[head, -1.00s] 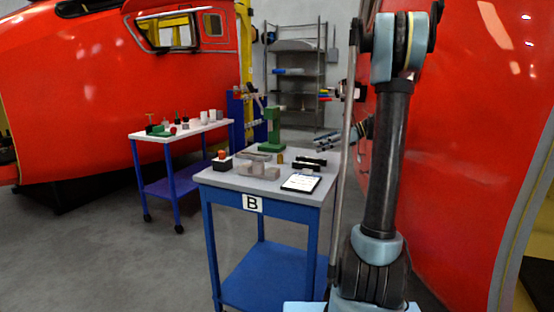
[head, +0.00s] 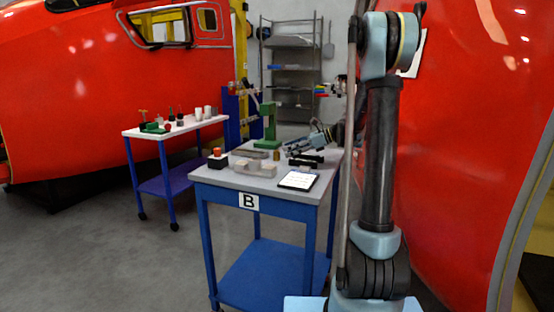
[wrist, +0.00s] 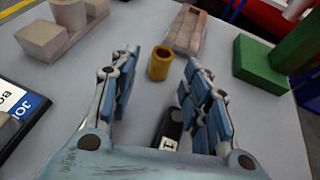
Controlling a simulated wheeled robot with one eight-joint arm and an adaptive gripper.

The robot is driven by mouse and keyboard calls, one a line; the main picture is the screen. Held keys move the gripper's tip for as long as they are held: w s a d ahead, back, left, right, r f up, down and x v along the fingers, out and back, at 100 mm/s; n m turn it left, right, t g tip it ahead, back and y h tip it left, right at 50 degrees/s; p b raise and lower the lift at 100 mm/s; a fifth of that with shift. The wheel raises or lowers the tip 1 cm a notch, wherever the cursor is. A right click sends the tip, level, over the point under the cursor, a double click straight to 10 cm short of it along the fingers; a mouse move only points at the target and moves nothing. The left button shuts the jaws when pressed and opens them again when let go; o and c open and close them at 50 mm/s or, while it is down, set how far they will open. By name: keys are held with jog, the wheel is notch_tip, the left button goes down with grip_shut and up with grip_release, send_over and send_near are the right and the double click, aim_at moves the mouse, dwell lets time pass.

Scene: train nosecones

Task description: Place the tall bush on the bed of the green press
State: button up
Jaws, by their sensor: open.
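The bush (wrist: 160,63) is a small brass-coloured hollow cylinder standing upright on the grey table top; it also shows in the head view (head: 276,155). The green press (head: 268,128) stands at the table's back; its block-like bed (wrist: 259,66) is right of the bush in the wrist view, with nothing seen on it. My gripper (wrist: 160,58) is open and empty, its fingers spread either side of the bush in the picture, with the bush beyond the tips. In the head view my gripper (head: 306,143) is above the table's right side.
A black piece marked 1 (wrist: 170,130) lies between my fingers in the picture. A beige block part (wrist: 62,33) and a wooden-looking tray (wrist: 185,30) are near the bush. A white-topped cart (head: 178,128) stands left.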

aim_at(276, 156)
jog(key=shift+x, duration=2.65)
jog(key=shift+r, duration=0.15)
grip_shut()
